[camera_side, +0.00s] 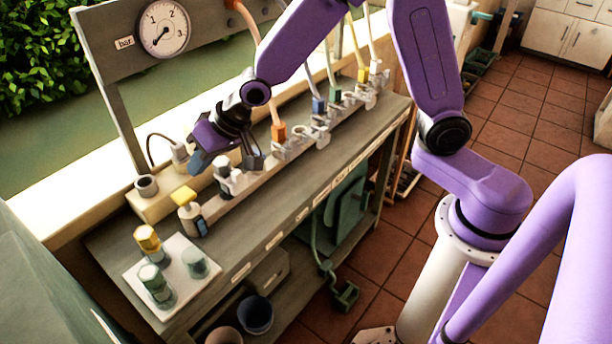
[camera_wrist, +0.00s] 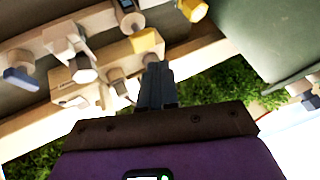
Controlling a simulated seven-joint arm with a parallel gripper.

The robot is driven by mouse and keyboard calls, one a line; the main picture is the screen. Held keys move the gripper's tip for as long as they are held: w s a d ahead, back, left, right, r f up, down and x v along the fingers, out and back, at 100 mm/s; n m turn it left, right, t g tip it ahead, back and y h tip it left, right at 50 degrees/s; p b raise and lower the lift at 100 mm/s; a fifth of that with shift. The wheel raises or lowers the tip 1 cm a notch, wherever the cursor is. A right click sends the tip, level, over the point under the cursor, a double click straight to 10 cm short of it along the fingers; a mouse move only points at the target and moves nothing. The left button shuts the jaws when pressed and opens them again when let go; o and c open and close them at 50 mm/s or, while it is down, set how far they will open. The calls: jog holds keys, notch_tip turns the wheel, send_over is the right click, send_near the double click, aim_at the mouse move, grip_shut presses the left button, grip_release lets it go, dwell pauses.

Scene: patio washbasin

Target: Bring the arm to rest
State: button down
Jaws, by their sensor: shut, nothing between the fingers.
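My purple arm reaches over a grey workbench (camera_side: 310,190) in the side view. My gripper (camera_side: 200,160) hangs above the left part of the bench, over the wooden rail, near a white and black fitting (camera_side: 232,178). In the wrist view my gripper (camera_wrist: 156,72) shows as dark fingers shut together, with nothing between them. Whether the fingers touch the fittings below cannot be told from these frames.
A white tray (camera_side: 182,294) with several capped jars stands at the bench's left end. A yellow-topped block (camera_side: 184,196) is close to my gripper. A pressure gauge (camera_side: 163,27) hangs behind. Colored connectors with hoses line the rail to the right. Tiled floor (camera_side: 390,245) lies in front.

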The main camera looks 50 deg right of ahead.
jog(key=s+d+r+n+g+h, duration=0.1)
jog(key=s+d+n, duration=0.3)
jog(key=s, duration=0.6)
jog(key=s+d+r+n+g+h, duration=0.1)
jog(key=s+d+n+g+h, duration=0.1)
jog(key=s+d, duration=0.6)
jog(key=s+d+r+n+g+h, duration=0.1)
jog(key=s+d+n, duration=0.5)
jog(key=s, duration=0.6)
jog(key=shift+s+d+r+g, duration=0.3)
jog(key=shift+s+d+g, duration=0.15)
jog(key=shift+g, duration=0.45)
jog(key=shift+w, duration=0.1)
